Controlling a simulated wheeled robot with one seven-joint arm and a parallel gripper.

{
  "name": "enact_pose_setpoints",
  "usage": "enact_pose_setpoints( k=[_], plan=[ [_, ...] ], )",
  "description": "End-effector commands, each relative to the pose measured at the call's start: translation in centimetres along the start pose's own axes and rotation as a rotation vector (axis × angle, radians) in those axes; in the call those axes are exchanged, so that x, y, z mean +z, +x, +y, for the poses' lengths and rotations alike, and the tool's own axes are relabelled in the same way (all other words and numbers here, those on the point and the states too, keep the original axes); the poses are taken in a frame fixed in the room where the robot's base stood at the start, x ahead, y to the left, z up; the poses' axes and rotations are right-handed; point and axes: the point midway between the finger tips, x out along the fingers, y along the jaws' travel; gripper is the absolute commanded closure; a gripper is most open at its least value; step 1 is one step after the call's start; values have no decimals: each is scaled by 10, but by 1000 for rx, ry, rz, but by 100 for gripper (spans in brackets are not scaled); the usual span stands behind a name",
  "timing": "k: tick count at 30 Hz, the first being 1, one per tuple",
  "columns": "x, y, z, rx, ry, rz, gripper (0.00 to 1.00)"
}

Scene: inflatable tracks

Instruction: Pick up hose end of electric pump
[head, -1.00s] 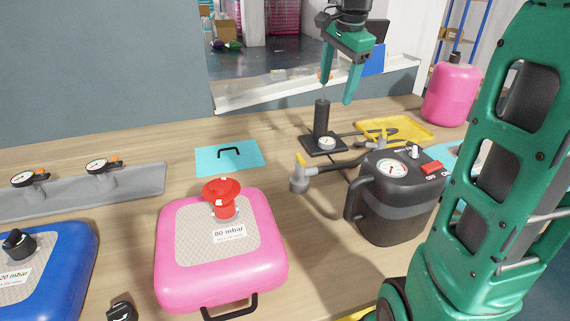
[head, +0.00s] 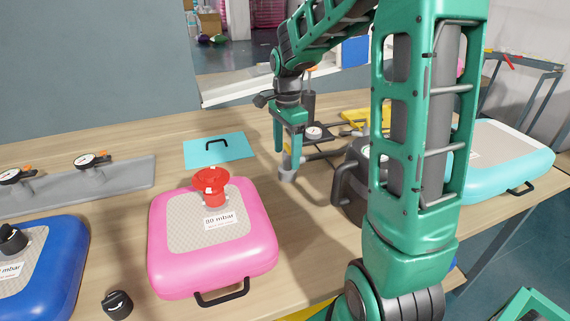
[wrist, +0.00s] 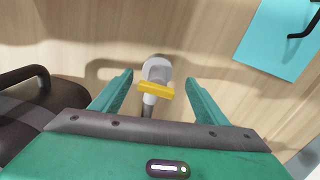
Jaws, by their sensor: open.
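The hose end (wrist: 157,71) is a grey nozzle with a yellow lever across it. In the wrist view it lies between the two fingers of my gripper (wrist: 158,84), with a gap on each side. In the head view my gripper (head: 288,150) is over the hose end (head: 288,174), and its fingers partly hide it. My gripper is open and empty, pointing down. The electric pump (head: 350,190) is a dark grey box to the right, mostly hidden behind my arm. Its dark body also shows at the left of the wrist view (wrist: 40,122).
A pink cushion (head: 250,264) with a red valve (head: 211,182) stands in front left of the gripper. A turquoise plate (head: 225,152) lies to the left. A black stand with a gauge (head: 314,132) is close behind. Bare wood lies between cushion and pump.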

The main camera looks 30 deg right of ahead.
Motion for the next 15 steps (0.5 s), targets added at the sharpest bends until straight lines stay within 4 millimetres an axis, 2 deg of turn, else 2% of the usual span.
enact_pose_setpoints(
  k=[7, 15],
  plan=[
    [1, 35, 2, 2, 0, 0, 32],
    [1, 43, 2, -1, 0, 0, 32]
  ],
)
